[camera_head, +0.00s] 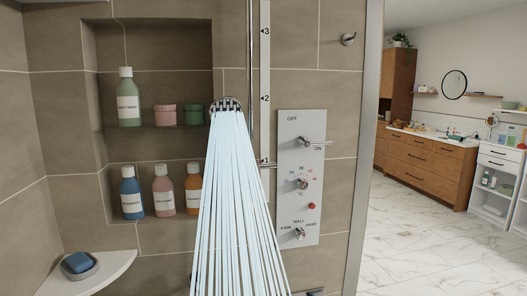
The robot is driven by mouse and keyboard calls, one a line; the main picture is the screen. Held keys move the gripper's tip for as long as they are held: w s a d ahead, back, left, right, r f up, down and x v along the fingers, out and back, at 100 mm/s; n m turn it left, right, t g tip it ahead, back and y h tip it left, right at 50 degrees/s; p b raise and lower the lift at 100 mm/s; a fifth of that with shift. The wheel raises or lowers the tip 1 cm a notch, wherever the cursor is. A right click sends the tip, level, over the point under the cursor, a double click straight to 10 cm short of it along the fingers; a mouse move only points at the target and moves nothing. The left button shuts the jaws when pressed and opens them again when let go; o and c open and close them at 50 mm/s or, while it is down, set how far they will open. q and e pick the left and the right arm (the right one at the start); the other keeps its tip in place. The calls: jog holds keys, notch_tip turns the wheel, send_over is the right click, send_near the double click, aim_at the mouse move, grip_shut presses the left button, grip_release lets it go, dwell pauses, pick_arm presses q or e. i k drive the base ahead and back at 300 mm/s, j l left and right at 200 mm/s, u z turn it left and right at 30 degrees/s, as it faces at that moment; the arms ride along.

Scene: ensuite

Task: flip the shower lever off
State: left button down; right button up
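The shower control panel (300,178) is a pale upright plate on the tiled wall, right of the water. Its top lever (305,142) is metallic and points right, just above the ON label; the OFF label is above it. The shower head (227,103) hangs on a vertical rail, and water (232,200) streams down from it. Neither of my grippers shows in this view.
The panel also has a middle dial (301,183), a red button (311,206) and a lower knob (299,233). Bottles and jars stand in the wall niche at left. A corner shelf (110,272) holds a blue soap (78,262). Open floor (430,245) lies right.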

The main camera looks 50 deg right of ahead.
aim_at(302, 142)
jog(key=z, duration=1.8)
